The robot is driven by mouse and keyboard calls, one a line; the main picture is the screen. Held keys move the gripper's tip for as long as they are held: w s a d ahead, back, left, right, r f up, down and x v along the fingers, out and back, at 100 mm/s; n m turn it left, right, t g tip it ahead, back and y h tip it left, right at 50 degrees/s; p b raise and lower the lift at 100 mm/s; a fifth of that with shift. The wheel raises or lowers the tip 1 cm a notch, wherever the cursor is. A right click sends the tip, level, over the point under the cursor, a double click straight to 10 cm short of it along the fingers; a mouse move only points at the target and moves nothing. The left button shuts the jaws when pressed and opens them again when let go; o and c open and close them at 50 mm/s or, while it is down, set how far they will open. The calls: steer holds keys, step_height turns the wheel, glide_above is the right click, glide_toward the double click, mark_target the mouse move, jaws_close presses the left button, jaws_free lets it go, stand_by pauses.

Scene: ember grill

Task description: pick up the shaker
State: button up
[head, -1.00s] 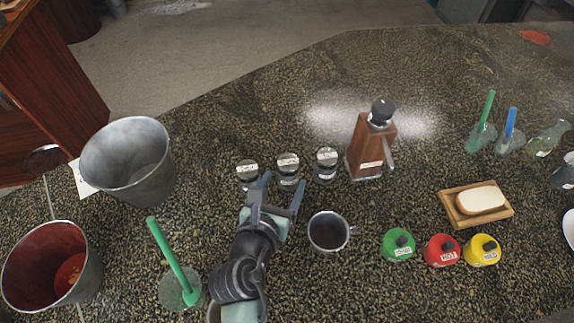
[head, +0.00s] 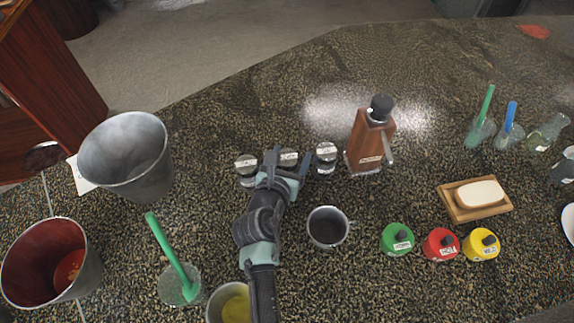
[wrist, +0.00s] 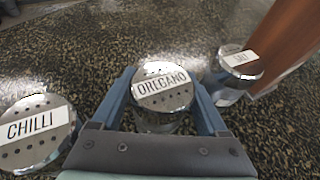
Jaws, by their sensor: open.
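Three glass shakers with pierced metal lids stand in a row on the dark speckled counter. The wrist view shows their labels: the chilli shaker (wrist: 38,132) at left, the oregano shaker (wrist: 163,87) in the middle, and the salt shaker (wrist: 236,68) at right. In the head view they are the chilli shaker (head: 246,168), the oregano shaker (head: 289,156) and the salt shaker (head: 326,156). My gripper (head: 289,165) is open, with one finger on each side of the oregano shaker. Its lower body is partly hidden by my gripper. I cannot tell whether the fingers touch it.
A grey mug (head: 327,228) is close to my arm's right. Metal buckets (head: 127,160) and a cup with a green brush (head: 180,284) stand left. Coloured-lid jars (head: 440,245) and a soap tray (head: 502,211) are at right.

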steer(key=c, duration=0.9)
